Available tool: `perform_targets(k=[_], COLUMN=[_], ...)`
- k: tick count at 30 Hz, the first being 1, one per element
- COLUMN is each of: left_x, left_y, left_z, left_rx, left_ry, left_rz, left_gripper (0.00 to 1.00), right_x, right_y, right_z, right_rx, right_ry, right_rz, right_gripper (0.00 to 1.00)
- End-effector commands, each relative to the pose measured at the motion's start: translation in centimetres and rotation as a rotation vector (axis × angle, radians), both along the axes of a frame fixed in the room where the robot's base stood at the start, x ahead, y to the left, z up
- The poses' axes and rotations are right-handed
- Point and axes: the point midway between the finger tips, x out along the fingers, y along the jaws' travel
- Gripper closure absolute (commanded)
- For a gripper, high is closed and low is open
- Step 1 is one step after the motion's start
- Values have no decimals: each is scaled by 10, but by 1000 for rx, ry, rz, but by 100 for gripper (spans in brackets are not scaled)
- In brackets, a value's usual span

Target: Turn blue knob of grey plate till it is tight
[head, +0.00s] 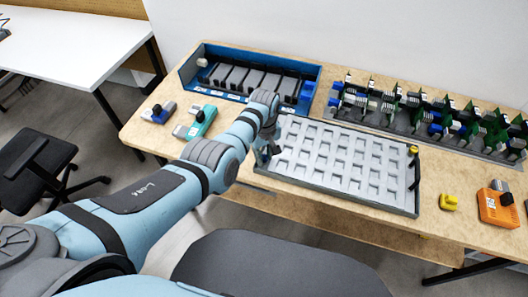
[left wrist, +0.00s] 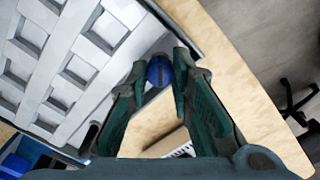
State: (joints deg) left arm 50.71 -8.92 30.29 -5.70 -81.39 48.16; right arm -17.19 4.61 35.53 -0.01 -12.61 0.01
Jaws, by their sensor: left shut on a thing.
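The grey plate (head: 348,165) lies on the wooden table, a light panel with rows of square recesses in a dark frame. It also shows at the left of the left wrist view (left wrist: 72,62). The blue knob (left wrist: 160,71) sits at the plate's edge in the left wrist view; in the head view my arm and gripper hide it. My left gripper (head: 266,152) is at the plate's left edge. In the left wrist view its fingertips (left wrist: 160,75) are shut on the blue knob, one on each side. My right gripper is not in view.
A blue tray (head: 187,72) with grey modules stands behind the plate. A rack of green boards (head: 430,122) runs along the back right. Teal (head: 196,122) and blue (head: 158,113) devices lie left; a yellow piece (head: 449,202) and orange device (head: 497,207) lie right.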

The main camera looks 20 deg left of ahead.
Motion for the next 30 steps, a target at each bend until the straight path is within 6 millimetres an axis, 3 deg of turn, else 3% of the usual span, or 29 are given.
perform_targets(k=[30], left_x=[0], left_y=[1], left_z=[0], left_rx=[1], left_ry=[0], left_rz=[-962], left_gripper=[100], right_x=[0], right_y=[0], right_z=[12], right_rx=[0], right_ry=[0], right_rz=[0], right_gripper=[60])
